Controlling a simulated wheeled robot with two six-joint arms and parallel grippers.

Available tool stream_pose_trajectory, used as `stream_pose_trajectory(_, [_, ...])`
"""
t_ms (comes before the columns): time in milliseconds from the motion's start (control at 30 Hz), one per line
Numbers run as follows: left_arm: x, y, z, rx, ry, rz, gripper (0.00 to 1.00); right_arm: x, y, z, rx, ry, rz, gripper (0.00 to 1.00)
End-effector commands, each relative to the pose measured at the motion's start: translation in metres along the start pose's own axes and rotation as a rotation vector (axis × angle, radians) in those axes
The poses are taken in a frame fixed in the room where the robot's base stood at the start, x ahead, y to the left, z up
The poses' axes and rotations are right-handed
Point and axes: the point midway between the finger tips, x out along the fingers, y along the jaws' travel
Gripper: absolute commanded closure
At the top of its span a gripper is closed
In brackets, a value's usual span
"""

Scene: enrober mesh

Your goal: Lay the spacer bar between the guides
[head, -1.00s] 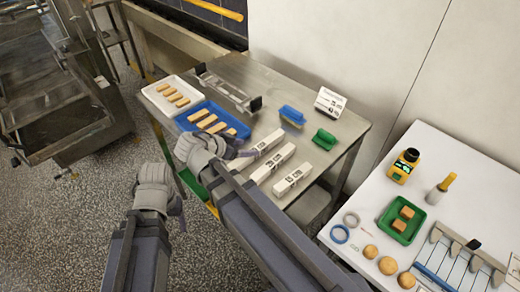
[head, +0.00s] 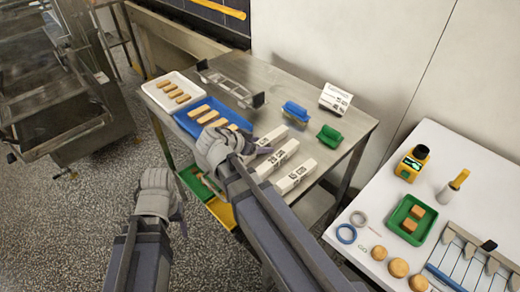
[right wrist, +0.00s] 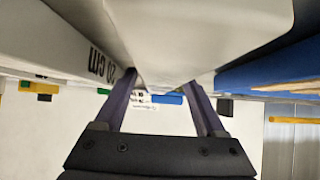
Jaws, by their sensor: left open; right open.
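Three white printed bars lie side by side on the steel table: a far bar (head: 272,136), a middle bar (head: 279,157) and a near bar (head: 297,178). I cannot tell which is the spacer bar. My right gripper (head: 256,153) is open beside their left ends and hides part of them. In the right wrist view its fingers (right wrist: 168,92) are apart. A bar with "cm" print (right wrist: 60,45) is left of them, and a large pale surface (right wrist: 200,35) fills the top. My left gripper (head: 178,205) is open and empty over the floor, left of the table.
A metal frame with black ends (head: 228,88) stands at the table's back. A white tray (head: 150,91) and blue tray (head: 184,123) hold biscuits. Blue (head: 296,111) and green (head: 330,136) blocks and a card (head: 336,98) stand right. A white table (head: 465,170) holds grey wedges (head: 470,247).

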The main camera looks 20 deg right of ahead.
Motion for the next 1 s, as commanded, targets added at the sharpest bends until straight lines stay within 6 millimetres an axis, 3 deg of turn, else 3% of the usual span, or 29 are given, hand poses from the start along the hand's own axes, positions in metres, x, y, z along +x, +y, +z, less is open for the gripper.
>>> stream_pose_trajectory(67, [-0.0005, -0.0001, 0.0000, 0.000, 0.000, 0.000, 0.33, -0.0005, 0.0001, -0.0002, 0.000, 0.000, 0.000, 0.31])
stream_pose_trajectory(667, [-0.0005, 0.0000, 0.0000, 0.000, 0.000, 0.000, 0.33, -0.0007, 0.0001, 0.0000, 0.000, 0.000, 0.000, 0.98])
stream_pose_trajectory(1000, [-0.0005, -0.0001, 0.0000, 0.000, 0.000, 0.000, 0.33, -0.0007, 0.0001, -0.0002, 0.000, 0.000, 0.000, 1.00])
